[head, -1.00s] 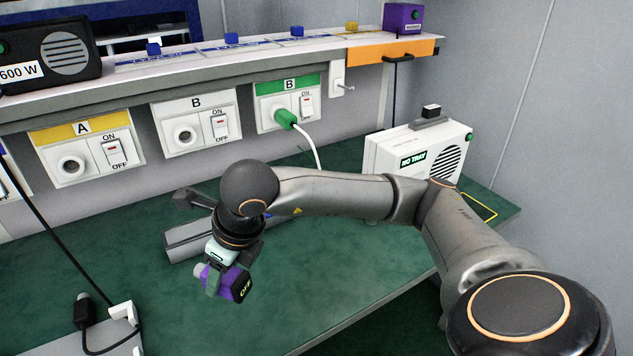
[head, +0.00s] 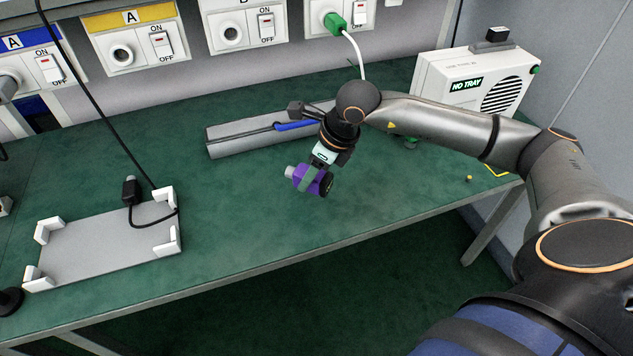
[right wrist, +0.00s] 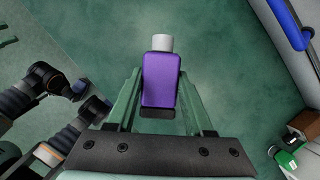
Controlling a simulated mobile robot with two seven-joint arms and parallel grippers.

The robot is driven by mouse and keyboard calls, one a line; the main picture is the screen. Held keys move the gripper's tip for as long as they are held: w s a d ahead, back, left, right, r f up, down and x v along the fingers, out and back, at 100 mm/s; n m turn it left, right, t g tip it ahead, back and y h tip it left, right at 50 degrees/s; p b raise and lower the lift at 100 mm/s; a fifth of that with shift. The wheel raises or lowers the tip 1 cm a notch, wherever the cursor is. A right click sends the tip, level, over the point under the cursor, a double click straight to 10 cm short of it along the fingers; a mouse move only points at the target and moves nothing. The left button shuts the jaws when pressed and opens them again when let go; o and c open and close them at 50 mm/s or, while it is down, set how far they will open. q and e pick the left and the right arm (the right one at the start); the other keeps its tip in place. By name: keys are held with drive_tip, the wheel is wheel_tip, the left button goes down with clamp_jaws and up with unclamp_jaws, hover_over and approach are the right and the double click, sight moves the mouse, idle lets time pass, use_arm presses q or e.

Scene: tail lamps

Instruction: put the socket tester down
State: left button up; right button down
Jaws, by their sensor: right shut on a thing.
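The socket tester (head: 309,181) is a small purple block with a grey round tip and a dark end. My right gripper (head: 318,172) is shut on it, and the tip points left in the head view. In the right wrist view, the socket tester (right wrist: 161,80) sits between the two green fingers of my right gripper (right wrist: 160,100), tip upward in the picture. It is over the green bench (head: 260,225), in front of the grey bar. Whether it touches the bench top I cannot tell. My left gripper cannot be made out.
The grey bar (head: 235,138) with a blue-handled tool (head: 295,125) lies behind the tester. A grey tray with white corners (head: 95,245) and a black cable plug (head: 130,190) are at left. A white NO TRAY box (head: 455,75) stands back right. Bench around the tester is clear.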

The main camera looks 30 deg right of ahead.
drive_tip(key=f, duration=0.1)
drive_tip(key=w+d+f, duration=0.2)
drive_tip(key=f, duration=0.1)
drive_tip(key=shift+d, duration=0.25)
drive_tip(key=shift+f, duration=1.3)
drive_tip(key=shift+f, duration=0.15)
drive_tip(key=shift+c, duration=1.4)
unclamp_jaws()
drive_tip(key=shift+r, duration=0.3)
drive_tip(key=v, duration=1.2)
drive_tip(key=shift+s+f, duration=0.1)
drive_tip(key=shift+f, duration=0.05)
